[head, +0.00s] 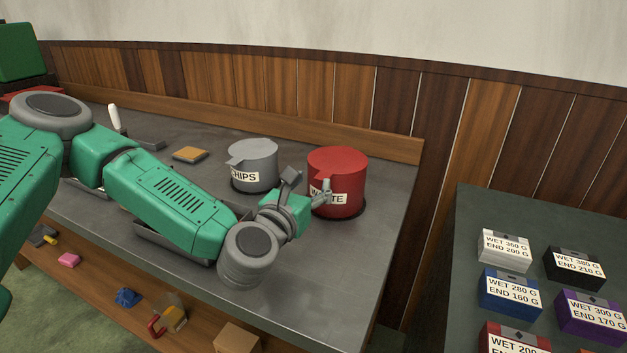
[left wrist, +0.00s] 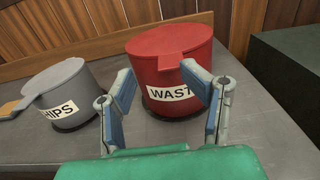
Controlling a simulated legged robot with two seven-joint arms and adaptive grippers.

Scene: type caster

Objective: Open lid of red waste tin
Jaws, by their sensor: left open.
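The red waste tin (head: 343,173) stands upright near the right end of the grey bench, with a white label partly covered by my gripper. In the left wrist view the red tin (left wrist: 170,72) shows its lid (left wrist: 165,38) closed, with a tab jutting over the front rim. My left gripper (head: 308,183) is in front of the tin, at its left front. In the left wrist view its two fingers (left wrist: 158,82) are spread apart with nothing between them, the tin behind them. I cannot tell whether a finger touches the tin. My right gripper is not in view.
A grey tin labelled CHIPS (head: 253,167) stands left of the red tin, close to my arm. An orange-topped block (head: 190,154) lies farther left. A wooden wall is behind the bench. A separate dark table (head: 470,225) with labelled boxes (head: 510,290) stands at right, across a gap.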

